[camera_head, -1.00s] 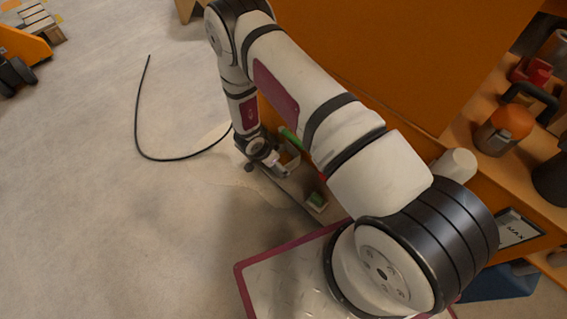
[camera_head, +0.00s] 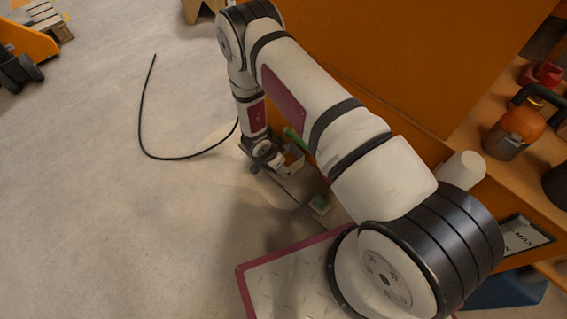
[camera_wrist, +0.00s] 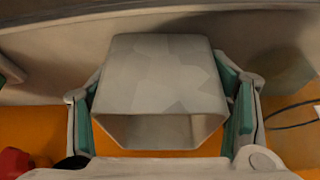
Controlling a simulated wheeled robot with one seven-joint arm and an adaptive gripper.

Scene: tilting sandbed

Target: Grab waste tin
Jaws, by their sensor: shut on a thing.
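The waste tin (camera_wrist: 160,80) is a pale grey, open-ended container with angled sides. It fills the middle of the wrist view, with its open mouth toward the bottom of the picture. My gripper (camera_wrist: 163,103) is shut on it, one green-padded finger against each side. In the head view my gripper (camera_head: 271,160) is low, beside the orange cabinet, at the far end of my arm. The tin is small and hard to make out there.
An orange cabinet (camera_head: 370,40) stands right beside the gripper. A black cable (camera_head: 141,120) curves over the clear floor at left. A shelf (camera_head: 467,150) with an orange-topped can (camera_head: 517,130) is at right.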

